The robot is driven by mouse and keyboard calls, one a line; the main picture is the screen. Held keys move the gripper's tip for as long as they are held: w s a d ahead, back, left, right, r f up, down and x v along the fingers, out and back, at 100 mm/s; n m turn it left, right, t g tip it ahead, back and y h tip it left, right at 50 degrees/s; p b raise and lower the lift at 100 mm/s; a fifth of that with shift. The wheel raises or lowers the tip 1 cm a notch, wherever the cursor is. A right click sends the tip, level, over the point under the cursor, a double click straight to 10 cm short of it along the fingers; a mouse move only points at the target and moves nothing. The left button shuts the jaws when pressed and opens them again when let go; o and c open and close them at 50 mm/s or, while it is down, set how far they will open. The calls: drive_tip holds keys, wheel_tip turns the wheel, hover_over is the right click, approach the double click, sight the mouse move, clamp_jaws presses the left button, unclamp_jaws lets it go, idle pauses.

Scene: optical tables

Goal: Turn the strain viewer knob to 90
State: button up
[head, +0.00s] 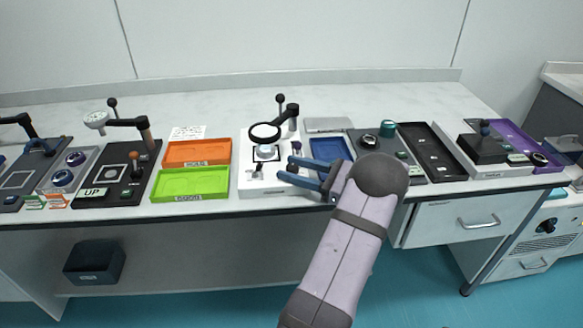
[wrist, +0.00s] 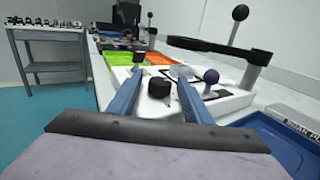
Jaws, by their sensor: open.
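The strain viewer appears to be the white-based device (head: 250,187) in the middle of the bench, with a black ring (head: 264,135) on an arm above it. In the wrist view, a black round knob (wrist: 159,88) stands on the white base (wrist: 236,101). My gripper (head: 287,169) is open at the base's right side, its blue fingers pointing left. In the wrist view, my gripper (wrist: 159,72) has one finger on each side of the black knob, with visible gaps. A purple ball knob (wrist: 211,76) stands just right of the right finger. The knob's scale is not readable.
An orange tray (head: 197,152) and a green tray (head: 190,184) lie left of the viewer. A blue tray (head: 328,149) lies close on its right, beside my gripper. The black arm (wrist: 215,47) and its upright lever rise behind the fingers. Other devices stand farther along the bench.

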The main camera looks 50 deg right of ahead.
drive_tip(key=shift+w+a, duration=0.1)
drive_tip(key=shift+w, duration=0.25)
drive_tip(key=shift+c, duration=0.4)
drive_tip(key=c, duration=1)
